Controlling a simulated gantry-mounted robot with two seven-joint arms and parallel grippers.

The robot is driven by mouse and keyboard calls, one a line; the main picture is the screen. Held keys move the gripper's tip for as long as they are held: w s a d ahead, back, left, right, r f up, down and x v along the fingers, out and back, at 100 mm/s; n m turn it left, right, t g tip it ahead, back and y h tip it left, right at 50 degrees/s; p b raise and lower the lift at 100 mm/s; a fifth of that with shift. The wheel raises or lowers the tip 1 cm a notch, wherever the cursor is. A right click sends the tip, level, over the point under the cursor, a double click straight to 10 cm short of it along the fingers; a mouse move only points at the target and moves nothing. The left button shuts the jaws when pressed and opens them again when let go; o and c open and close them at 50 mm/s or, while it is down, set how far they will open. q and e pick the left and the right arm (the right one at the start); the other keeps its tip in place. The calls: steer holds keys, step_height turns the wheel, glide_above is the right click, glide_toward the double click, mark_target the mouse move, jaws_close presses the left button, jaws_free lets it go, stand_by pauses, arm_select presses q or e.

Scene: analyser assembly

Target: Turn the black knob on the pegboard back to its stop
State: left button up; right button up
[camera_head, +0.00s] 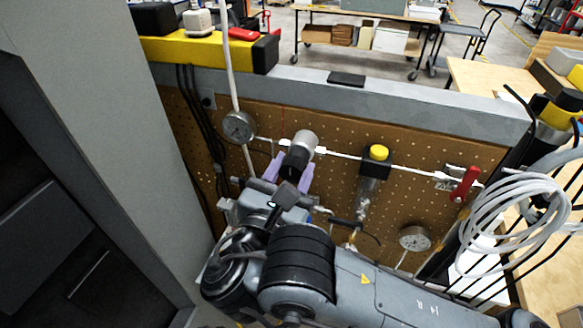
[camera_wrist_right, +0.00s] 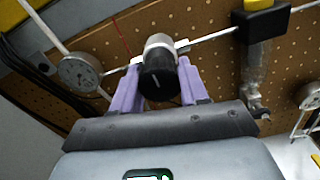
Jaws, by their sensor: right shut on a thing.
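The black knob (camera_head: 291,163) sits on a silver cylindrical regulator body (camera_head: 304,142) on the brown pegboard (camera_head: 345,172). It also shows in the right wrist view (camera_wrist_right: 158,76), with a pale line marked on its face. My right gripper (camera_head: 287,170) has its two purple fingers on either side of the knob. In the right wrist view (camera_wrist_right: 158,84) the fingers are shut on the knob, one at its left and one at its right. Part of the finger contact is hidden behind the knob. My left gripper is not in view.
A gauge (camera_head: 238,127) is left of the knob and another (camera_head: 414,238) is at lower right. A yellow-topped valve (camera_head: 376,160) and a red lever (camera_head: 465,183) stand to the right. White hose coils (camera_head: 512,222) hang at far right. A grey cabinet side (camera_head: 110,130) borders the left.

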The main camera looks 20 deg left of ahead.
steer(key=o, duration=1.1)
steer(key=shift+c, duration=0.2)
steer(key=shift+s, duration=0.15)
